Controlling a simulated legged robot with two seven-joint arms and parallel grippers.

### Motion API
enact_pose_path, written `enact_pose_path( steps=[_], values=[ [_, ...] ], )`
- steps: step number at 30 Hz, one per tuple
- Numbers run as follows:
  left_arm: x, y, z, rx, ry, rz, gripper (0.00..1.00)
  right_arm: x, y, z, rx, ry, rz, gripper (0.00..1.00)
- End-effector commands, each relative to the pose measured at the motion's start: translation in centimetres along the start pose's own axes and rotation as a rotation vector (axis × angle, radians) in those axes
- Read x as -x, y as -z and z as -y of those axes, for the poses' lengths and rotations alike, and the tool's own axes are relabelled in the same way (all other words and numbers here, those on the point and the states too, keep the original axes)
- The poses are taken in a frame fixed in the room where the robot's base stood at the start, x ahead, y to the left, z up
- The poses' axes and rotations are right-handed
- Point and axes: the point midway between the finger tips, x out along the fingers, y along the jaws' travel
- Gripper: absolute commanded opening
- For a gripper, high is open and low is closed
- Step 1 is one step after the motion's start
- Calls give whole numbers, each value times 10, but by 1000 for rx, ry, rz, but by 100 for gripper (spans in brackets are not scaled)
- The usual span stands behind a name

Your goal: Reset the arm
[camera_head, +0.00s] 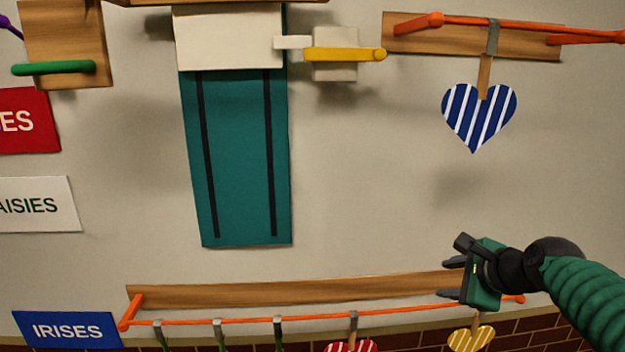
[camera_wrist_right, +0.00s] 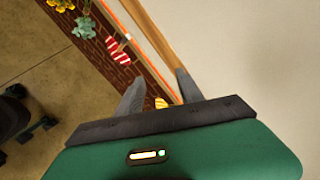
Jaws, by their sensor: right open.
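My right gripper (camera_head: 452,279) is at the lower right of the head view, in front of the wall and near the right end of the lower wooden rail. Its two fingers are apart with nothing between them. They also show apart in the right wrist view (camera_wrist_right: 158,92). My left gripper is in neither view. A blue and white striped heart (camera_head: 478,118) hangs from the upper right orange rod (camera_head: 520,24) by a tan strap and a grey clip, above my right gripper and apart from it.
The lower orange rod (camera_head: 250,319) carries several grey clips, a red striped heart (camera_head: 350,346) and a yellow striped heart (camera_head: 470,340) close below my gripper. A teal panel (camera_head: 238,160), a yellow lever (camera_head: 340,54) and a green peg (camera_head: 54,68) are further left. The wall between is clear.

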Motion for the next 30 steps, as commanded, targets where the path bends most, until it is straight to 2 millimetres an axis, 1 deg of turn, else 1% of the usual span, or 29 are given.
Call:
enact_pose_path(
  steps=[1, 2, 3, 5, 6, 8, 9, 11, 12, 15, 18, 19, 21, 30],
  values=[
    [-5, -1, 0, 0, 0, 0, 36, -27, -2, -44, 158, -77, -22, 44],
    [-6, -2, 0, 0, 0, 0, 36, -40, 1, -69, 258, -121, -34, 44],
    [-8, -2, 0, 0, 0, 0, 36, -53, 5, -103, 401, -179, -45, 44],
    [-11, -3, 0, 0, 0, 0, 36, -68, 14, -156, 624, -269, -47, 44],
    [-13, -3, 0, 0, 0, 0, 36, -73, 21, -190, 773, -328, -39, 44],
    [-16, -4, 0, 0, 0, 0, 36, -76, 32, -239, 993, -412, -13, 44],
    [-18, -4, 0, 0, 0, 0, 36, -76, 40, -271, 1137, -465, 16, 44],
    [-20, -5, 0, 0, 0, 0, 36, -71, 51, -313, 1337, -534, 69, 44],
    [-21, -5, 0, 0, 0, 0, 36, -66, 58, -338, 1456, -573, 109, 44],
    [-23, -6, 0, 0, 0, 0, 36, -54, 72, -384, 1677, -639, 203, 44],
    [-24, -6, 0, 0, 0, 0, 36, -47, 79, -406, 1791, -669, 263, 44],
    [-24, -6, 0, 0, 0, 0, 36, -46, 80, -409, 1808, -672, 271, 44],
    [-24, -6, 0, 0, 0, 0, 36, -45, 81, -412, 1823, -676, 280, 44],
    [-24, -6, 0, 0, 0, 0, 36, -45, 81, -411, 1819, -675, 278, 44]
  ],
)
